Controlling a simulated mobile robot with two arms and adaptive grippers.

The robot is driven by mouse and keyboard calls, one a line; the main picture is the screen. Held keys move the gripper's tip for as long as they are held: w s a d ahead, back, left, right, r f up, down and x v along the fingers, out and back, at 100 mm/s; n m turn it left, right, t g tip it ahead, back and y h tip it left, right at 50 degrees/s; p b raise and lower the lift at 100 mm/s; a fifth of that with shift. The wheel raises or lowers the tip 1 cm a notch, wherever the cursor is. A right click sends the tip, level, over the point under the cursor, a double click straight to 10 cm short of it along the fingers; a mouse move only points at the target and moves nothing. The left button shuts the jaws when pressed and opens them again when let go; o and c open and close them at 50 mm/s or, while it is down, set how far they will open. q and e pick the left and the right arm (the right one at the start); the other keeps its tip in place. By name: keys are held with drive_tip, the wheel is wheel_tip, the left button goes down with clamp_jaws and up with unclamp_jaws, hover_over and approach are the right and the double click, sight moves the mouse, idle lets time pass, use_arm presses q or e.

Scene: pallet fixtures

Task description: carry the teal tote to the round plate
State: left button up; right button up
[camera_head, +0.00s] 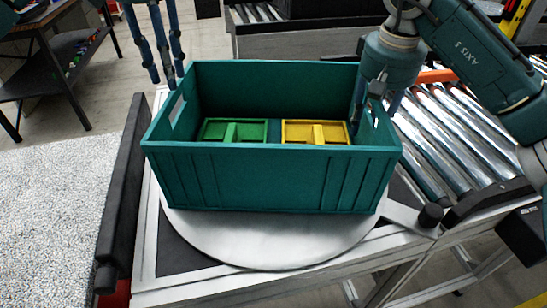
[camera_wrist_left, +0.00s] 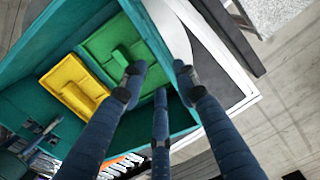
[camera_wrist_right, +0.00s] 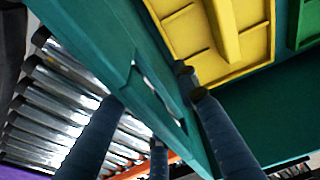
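The teal tote (camera_head: 270,178) stands upright on the round plate (camera_head: 265,240), whose front rim shows below it. A green insert (camera_head: 235,131) and a yellow insert (camera_head: 315,132) lie inside the tote. My left gripper (camera_head: 172,75) is open and empty, above and just outside the tote's left end; its spread fingers also show in the left wrist view (camera_wrist_left: 160,85). My right gripper (camera_head: 375,110) is at the tote's right end. In the right wrist view its fingers (camera_wrist_right: 158,100) straddle the end wall beside the handle slot, apart from each other; contact is hard to see.
A roller conveyor (camera_head: 465,125) runs along the right. A black upright panel (camera_head: 122,195) stands left of the plate. A dark table (camera_head: 45,60) is at the far left. A black knob (camera_head: 430,215) is at the plate's right.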

drive_tip(key=r, duration=0.3)
drive_tip(key=s+r, duration=0.1)
drive_tip(key=r, duration=0.7)
drive_tip(key=shift+s+r, duration=0.15)
drive_tip(key=shift+s, duration=0.05)
